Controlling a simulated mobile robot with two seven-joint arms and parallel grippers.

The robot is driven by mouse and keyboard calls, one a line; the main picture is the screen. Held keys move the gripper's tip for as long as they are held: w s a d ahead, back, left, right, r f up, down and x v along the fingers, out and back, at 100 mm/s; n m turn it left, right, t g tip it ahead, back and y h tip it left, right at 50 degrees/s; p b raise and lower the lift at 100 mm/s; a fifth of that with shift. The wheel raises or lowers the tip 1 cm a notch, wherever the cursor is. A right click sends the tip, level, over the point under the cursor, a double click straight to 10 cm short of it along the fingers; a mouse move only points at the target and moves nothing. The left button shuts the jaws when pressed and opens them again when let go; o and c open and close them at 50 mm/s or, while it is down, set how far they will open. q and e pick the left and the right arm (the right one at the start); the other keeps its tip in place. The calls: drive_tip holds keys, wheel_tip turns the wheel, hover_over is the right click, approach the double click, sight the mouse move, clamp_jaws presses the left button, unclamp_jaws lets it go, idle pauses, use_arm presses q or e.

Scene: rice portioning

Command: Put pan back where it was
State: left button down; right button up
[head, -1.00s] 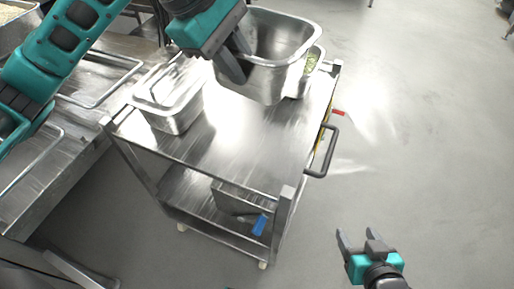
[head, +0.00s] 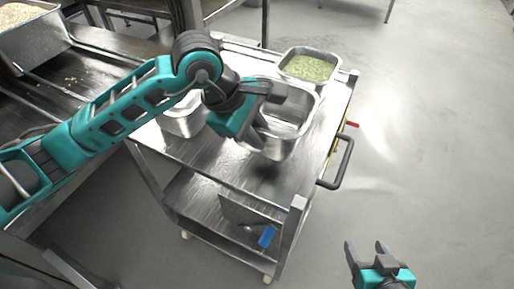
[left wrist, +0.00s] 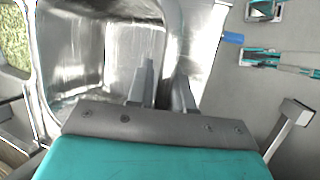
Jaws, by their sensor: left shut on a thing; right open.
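The pan (head: 275,146) is a deep, shiny metal container, and it looks empty. In the head view it is over the right part of the cart top (head: 190,152); I cannot tell whether it touches the top. My left gripper (head: 262,112) is shut on the pan's near-left wall. In the left wrist view the pan (left wrist: 75,50) fills the upper left, with the fingers (left wrist: 160,90) at its wall. My right gripper (head: 366,255) is open and empty, at the lower right above the floor.
A metal pan of green food (head: 308,68) stands at the cart's far end. Another metal container (head: 183,122) is on the cart's left, partly behind my arm. A cart handle (head: 340,165) juts right. A pan of grain (head: 30,40) is at the upper left.

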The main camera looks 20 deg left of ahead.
sight(259, 151)
use_arm(q)
drive_tip(key=shift+f+b, duration=0.3)
drive_tip(key=shift+f, duration=1.95)
use_arm(e)
drive_tip(key=shift+a+f, duration=0.2)
use_arm(q)
drive_tip(key=c, duration=1)
unclamp_jaws()
use_arm(e)
drive_tip(key=shift+r, duration=0.1)
use_arm(q)
drive_tip(key=shift+a+r, duration=0.15)
drive_tip(key=shift+r, duration=0.2)
drive_tip(key=p+v, duration=0.1)
drive_tip(key=v, duration=1)
drive_tip(key=shift+s+r, duration=0.15)
use_arm(e)
drive_tip(key=shift+s+d, duration=0.3)
drive_tip(key=shift+d, duration=0.1)
